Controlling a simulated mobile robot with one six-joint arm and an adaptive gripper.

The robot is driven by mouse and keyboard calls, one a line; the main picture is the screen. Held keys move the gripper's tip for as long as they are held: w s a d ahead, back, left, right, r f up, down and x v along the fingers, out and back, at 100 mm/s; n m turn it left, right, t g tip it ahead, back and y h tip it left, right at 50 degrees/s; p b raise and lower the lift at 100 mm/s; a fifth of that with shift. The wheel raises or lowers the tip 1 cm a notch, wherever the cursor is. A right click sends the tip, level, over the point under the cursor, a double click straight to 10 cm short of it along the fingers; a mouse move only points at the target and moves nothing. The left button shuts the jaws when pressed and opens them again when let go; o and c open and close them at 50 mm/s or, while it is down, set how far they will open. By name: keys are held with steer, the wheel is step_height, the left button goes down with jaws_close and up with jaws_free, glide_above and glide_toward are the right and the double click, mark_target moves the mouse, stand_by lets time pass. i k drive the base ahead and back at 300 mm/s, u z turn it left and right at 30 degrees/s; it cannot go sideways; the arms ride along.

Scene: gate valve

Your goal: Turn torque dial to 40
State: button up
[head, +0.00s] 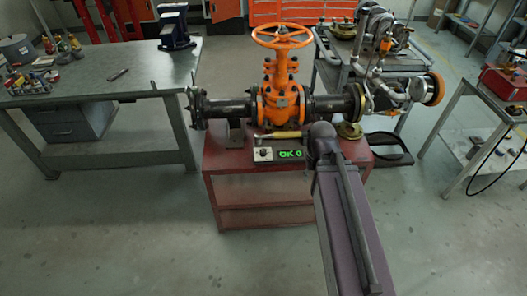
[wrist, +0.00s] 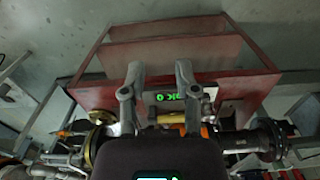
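A small pale panel with a dark round dial (head: 263,154) stands at the front of the red cart top. Next to it a black display (head: 290,155) shows green text that reads like "OK 0". In the wrist view the display (wrist: 170,97) appears upside down between and beyond the fingers, with the pale dial panel (wrist: 209,94) to its right. My gripper (wrist: 158,78) is open and empty, its two grey fingers apart. In the head view my arm reaches in from the lower right and ends right of the display; the fingers are hidden there. The dial's pointer is too small to read.
An orange gate valve (head: 283,95) on dark pipes stands behind the dial. A yellow-handled tool (head: 285,134) lies between them.

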mark_target(262, 153)
steer(key=k, duration=1.35)
steer(key=u, duration=0.4)
steer(key=i, duration=1.9)
steer(key=z, duration=0.3)
